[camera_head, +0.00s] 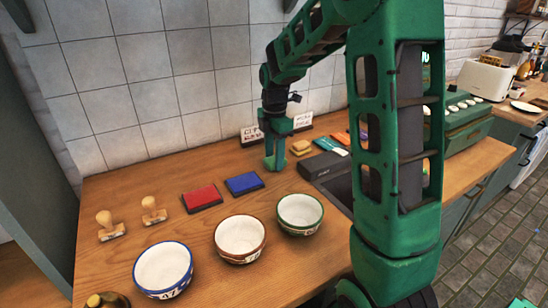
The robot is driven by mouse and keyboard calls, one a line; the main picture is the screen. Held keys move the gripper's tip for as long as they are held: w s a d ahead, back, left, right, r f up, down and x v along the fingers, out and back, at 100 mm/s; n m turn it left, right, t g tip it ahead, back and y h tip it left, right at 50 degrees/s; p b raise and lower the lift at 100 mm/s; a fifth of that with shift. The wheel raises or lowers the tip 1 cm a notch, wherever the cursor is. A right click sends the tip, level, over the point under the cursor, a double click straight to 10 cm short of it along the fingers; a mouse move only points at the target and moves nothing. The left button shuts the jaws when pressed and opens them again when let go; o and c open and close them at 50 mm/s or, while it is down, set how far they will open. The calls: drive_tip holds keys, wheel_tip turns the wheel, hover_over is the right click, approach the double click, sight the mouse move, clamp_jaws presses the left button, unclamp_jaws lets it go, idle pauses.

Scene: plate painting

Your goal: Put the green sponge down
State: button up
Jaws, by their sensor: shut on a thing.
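My gripper (274,150) points down over the wooden counter near the tiled wall. It is shut on the green sponge (270,164), which shows as a small green shape at its fingertips. The sponge is low, at or just above the counter; I cannot tell whether it touches. It is behind and to the right of the blue pad and left of the yellow sponges.
The counter (110,262) carries a red pad (201,197), a blue pad (244,183), two wooden stamps (153,210) and three bowls (240,238). Yellow sponges (300,147) and a dark box (325,165) stand to the right. Small signs (252,136) stand by the wall.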

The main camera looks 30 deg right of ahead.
drive_tip(key=o, duration=1)
drive_tip(key=shift+f, duration=0.1)
wheel_tip(320, 180, up, 12)
drive_tip(key=s+d+f+m, duration=0.1)
drive_tip(key=s+f+m, duration=0.1)
drive_tip(key=s+m, duration=0.6)
drive_tip(key=s+d+f+m, duration=0.1)
drive_tip(key=s+f+m, duration=0.2)
drive_tip(key=s+m, duration=0.5)
drive_tip(key=s+d+f+m, duration=0.1)
drive_tip(key=s+f+m, duration=0.2)
drive_tip(key=s+m, duration=0.5)
drive_tip(key=shift+s, duration=4.4)
